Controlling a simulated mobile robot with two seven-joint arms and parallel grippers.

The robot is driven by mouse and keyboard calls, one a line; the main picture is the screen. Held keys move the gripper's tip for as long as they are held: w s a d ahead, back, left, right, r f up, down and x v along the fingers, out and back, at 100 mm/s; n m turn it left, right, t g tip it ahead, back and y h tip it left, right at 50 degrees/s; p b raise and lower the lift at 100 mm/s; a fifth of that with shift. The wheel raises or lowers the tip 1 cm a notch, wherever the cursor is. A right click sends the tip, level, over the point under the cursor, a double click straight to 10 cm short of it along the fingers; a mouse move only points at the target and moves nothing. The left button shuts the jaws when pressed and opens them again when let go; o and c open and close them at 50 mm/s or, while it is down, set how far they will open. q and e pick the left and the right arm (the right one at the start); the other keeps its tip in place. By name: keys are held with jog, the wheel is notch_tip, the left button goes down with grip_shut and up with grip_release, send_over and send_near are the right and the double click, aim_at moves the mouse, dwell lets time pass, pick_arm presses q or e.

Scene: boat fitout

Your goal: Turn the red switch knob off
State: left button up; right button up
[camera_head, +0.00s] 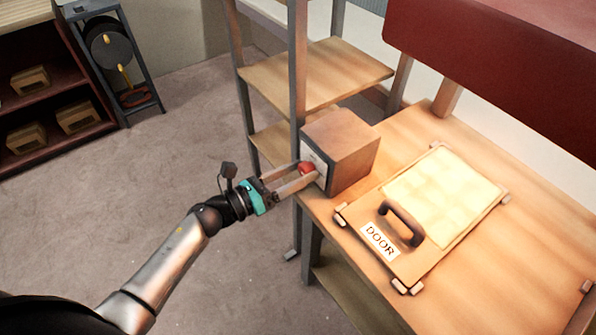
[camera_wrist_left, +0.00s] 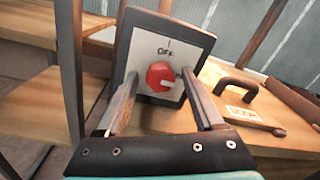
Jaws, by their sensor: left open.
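The red switch knob (camera_wrist_left: 160,77) is on the white face plate (camera_wrist_left: 148,48) of a box (camera_head: 345,145) standing on the wooden bench. The plate carries an "OFF" label and a short line above the knob. A pale mark shows on the knob; its exact pointing is hard to tell. My left gripper (camera_head: 306,171) is open, its fingers reaching toward the plate on either side of the knob. In the left wrist view the left gripper (camera_wrist_left: 160,74) shows one finger to each side of it; contact cannot be told. My right gripper is not in view.
A panel marked "DOOR" (camera_head: 380,240) with a dark handle (camera_head: 402,222) lies on the bench (camera_head: 530,230) right of the box. A shelf rack (camera_head: 310,75) with grey posts stands behind the box. Open floor (camera_head: 130,200) lies to the left.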

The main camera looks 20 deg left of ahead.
pick_arm(q)
grip_shut()
dwell(0.5)
